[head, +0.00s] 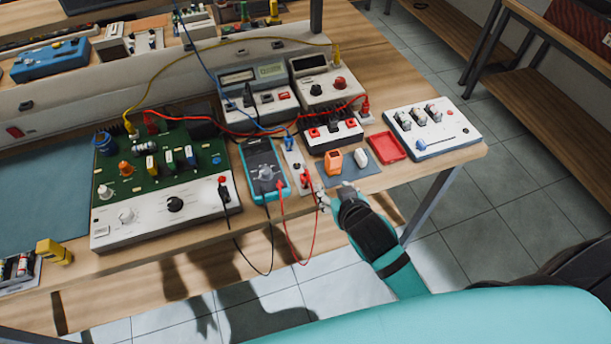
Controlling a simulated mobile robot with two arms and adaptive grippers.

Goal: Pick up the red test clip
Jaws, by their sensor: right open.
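A small red clip or plug (304,179) lies by the lower end of a narrow light strip, right of the teal multimeter (265,170). A thin red lead loops from the multimeter's side below the table edge and back up near it. I cannot tell for certain that this is the test clip. My right gripper (334,195) is at the table's front edge, just right of and below the red clip. Its fingers are apart, with nothing seen held between them. My left gripper is out of view.
An orange block (333,161) and a white piece (361,158) sit on a blue mat (350,174) beyond the gripper. A red tray (387,147) and a white switch box (433,128) stand right. A green circuit board (160,165) is left. A black lead hangs over the edge.

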